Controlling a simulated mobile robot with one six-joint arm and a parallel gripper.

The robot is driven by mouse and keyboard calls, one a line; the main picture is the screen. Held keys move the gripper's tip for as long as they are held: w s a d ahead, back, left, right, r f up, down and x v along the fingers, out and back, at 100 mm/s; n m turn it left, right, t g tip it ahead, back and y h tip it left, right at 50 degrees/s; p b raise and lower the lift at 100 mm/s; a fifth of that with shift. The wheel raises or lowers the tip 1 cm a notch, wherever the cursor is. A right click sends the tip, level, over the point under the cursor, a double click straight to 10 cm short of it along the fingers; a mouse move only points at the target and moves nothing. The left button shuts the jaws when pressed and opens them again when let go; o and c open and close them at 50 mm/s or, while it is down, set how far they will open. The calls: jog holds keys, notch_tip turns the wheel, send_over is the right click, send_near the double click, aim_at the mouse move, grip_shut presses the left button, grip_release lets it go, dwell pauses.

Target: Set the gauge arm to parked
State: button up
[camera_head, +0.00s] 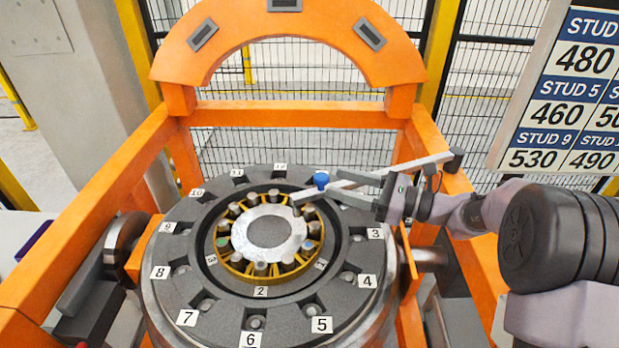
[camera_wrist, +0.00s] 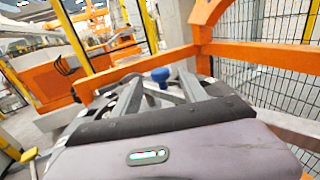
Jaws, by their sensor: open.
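The gauge arm (camera_head: 430,163) is a pale, straight bar. In the head view it runs from a dark pivot block on the right of the orange frame leftward over the wheel hub, its tip above the hub's ring of studs. A blue knob (camera_head: 321,180) stands up on the bar near that tip. My gripper (camera_head: 337,184) comes in from the right, open, with its two fingers pointing at the knob. In the wrist view the blue knob (camera_wrist: 160,75) shows between the finger ends. I cannot tell whether either finger touches it.
The round grey wheel (camera_head: 190,300) with numbered tags lies below the arm. An orange gantry frame (camera_head: 290,115) surrounds it, with an arch at the back. A sign (camera_head: 555,110) with stud numbers stands at right. Mesh fencing lies behind.

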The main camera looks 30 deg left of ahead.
jog(key=s+a+b, duration=0.1)
jog(key=a, duration=0.7)
jog(key=shift+a, duration=0.1)
grip_shut()
jog(key=shift+s, duration=0.1)
dwell(1.0)
